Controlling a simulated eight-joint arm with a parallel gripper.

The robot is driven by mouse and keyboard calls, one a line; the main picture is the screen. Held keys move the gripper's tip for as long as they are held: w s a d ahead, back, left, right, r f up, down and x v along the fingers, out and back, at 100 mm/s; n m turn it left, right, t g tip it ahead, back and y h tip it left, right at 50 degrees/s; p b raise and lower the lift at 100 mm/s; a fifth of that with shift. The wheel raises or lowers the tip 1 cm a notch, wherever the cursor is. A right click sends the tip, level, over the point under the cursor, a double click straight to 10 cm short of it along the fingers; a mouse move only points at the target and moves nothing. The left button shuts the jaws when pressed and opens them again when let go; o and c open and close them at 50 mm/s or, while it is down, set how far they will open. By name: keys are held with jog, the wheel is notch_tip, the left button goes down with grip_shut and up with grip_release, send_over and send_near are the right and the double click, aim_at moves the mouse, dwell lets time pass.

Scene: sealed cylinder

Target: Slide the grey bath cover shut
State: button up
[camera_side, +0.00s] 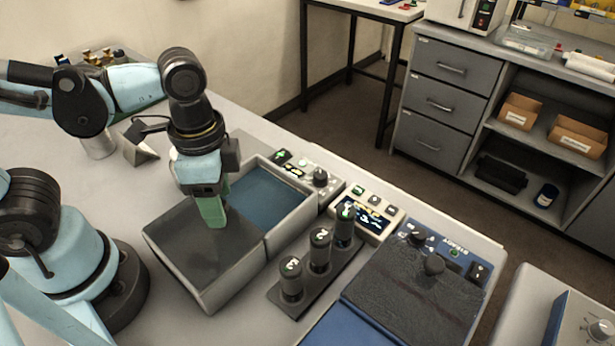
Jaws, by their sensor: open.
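The bath (296,232) is a light grey box on the bench, with blue liquid (268,200) showing in its far right half. The flat dark grey cover (190,250) lies over the near left half. My gripper (212,218) points down with its green fingertips at the cover's far right part, near the edge of the open half. The fingers look close together from this side, and any gap between them is hidden. I cannot tell whether they touch the cover or its handle. No object shows between the fingers.
A rack (318,270) with several numbered dark cylinders stands right of the bath. A small control box with a display (366,215) stands behind it. A blue device with a dark lid (425,285) is at the right.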

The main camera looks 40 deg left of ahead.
grip_shut()
dwell(0.3)
jog(key=shift+w, duration=0.1)
jog(key=w, duration=1.2)
jog(key=shift+w, duration=0.3)
grip_release()
jog(key=shift+r, duration=0.1)
